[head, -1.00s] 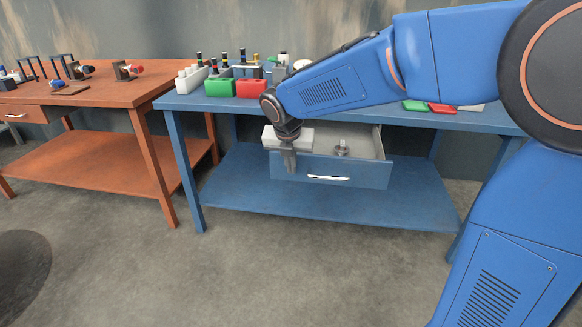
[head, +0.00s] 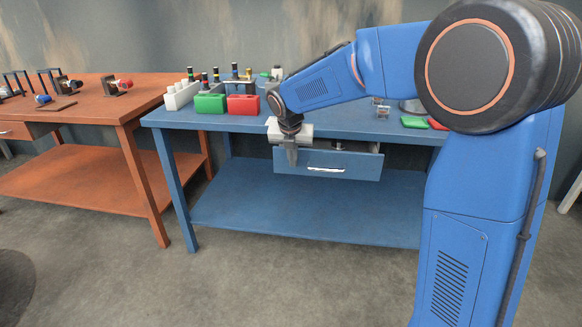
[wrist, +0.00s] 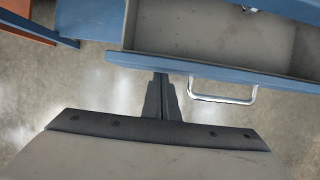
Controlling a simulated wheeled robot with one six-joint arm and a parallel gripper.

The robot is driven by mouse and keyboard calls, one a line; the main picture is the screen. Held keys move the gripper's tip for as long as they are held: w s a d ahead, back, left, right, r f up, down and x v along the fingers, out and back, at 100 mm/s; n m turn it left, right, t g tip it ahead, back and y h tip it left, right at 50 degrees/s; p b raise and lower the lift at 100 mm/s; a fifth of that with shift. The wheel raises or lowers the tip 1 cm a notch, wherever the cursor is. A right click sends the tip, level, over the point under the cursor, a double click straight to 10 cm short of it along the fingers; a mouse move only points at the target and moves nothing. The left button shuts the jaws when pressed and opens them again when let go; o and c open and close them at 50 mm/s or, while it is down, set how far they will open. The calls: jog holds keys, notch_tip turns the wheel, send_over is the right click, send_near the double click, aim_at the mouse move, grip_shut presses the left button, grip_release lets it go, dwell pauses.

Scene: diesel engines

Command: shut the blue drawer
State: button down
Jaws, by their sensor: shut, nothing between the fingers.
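The blue drawer (head: 355,166) under the blue table (head: 390,130) is partly open, with a narrow strip of its inside showing above the front in the head view. In the wrist view the drawer front (wrist: 280,80) runs across the picture, with the grey drawer floor beyond it. Its silver handle (head: 325,169) also shows in the wrist view (wrist: 225,99). My gripper (head: 291,161) is shut and empty, pointing down at the left part of the drawer front. In the wrist view its fingertips (wrist: 161,76) meet the front's lower edge, left of the handle; whether they touch is unclear.
A metal part (head: 338,145) lies in the drawer. Green (head: 210,103) and red (head: 243,104) boxes and a white block with pegs (head: 183,94) stand on the tabletop. A lower shelf (head: 300,212) lies below. An orange table (head: 95,105) stands left. The floor in front is clear.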

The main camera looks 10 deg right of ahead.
jog(key=w+d, duration=0.1)
jog(key=w, duration=0.1)
jog(key=w+d, duration=0.1)
jog(key=w, duration=0.5)
jog(key=shift+w+d, duration=0.25)
jog(key=shift+d, duration=0.15)
jog(key=shift+w+d+r, duration=0.1)
jog(key=shift+w+r, duration=0.05)
jog(key=shift+w, duration=0.25)
